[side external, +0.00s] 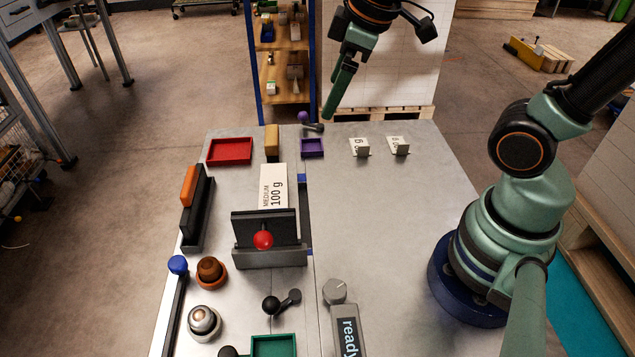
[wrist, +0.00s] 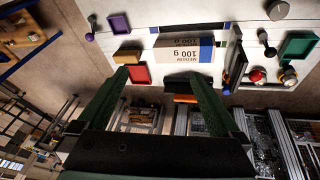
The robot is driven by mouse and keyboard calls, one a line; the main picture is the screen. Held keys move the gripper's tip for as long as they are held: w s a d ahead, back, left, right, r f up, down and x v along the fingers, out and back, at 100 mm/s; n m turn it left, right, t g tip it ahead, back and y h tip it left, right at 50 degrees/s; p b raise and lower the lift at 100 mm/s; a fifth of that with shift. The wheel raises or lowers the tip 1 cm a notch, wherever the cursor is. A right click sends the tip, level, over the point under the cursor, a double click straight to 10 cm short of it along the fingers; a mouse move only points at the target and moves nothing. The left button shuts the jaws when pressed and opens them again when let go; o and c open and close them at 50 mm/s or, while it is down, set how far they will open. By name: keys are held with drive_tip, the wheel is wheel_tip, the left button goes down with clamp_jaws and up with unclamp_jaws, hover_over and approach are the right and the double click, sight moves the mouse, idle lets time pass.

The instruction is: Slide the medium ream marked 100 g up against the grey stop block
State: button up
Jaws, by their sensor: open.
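The medium ream (side external: 274,183), a white box marked MEDIUM 100 g, lies on the table's left half. In the wrist view the ream (wrist: 176,55) shows a blue band at its right end. A dark grey block with an upright plate (side external: 250,222) stands at its near end and hides that end in the side view. In the wrist view the plate (wrist: 236,62) appears right of the ream, with a small gap. I cannot tell whether this is the stop block. My gripper (side external: 328,115) is open and empty, raised at the table's far edge; its fingers (wrist: 159,75) spread in the wrist view.
A tan block (side external: 272,140) stands just beyond the ream's far end. A red tray (side external: 230,151), a purple tray (side external: 312,147) and an orange block (side external: 188,184) on a black rack are nearby. A red knob (side external: 263,240) fronts the plate. The table's right middle is clear.

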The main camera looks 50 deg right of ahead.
drive_tip(key=w+a+f+n+g, duration=0.2)
drive_tip(key=w+a+f+n, duration=0.25)
drive_tip(key=n, duration=0.65)
drive_tip(key=n+g, duration=0.2)
drive_tip(key=n, duration=0.8)
approach(273, 201)
drive_tip(key=w+d+r, duration=0.2)
wheel_tip(273, 201, down, 13)
drive_tip(key=shift+a+r, duration=0.2)
drive_tip(key=shift+w, duration=0.1)
clamp_jaws()
drive_tip(key=shift+s+a, duration=0.45)
drive_tip(key=shift+s+a, duration=0.2)
drive_tip(key=shift+s, duration=0.05)
drive_tip(key=shift+s+a, duration=0.2)
drive_tip(key=shift+a, duration=0.05)
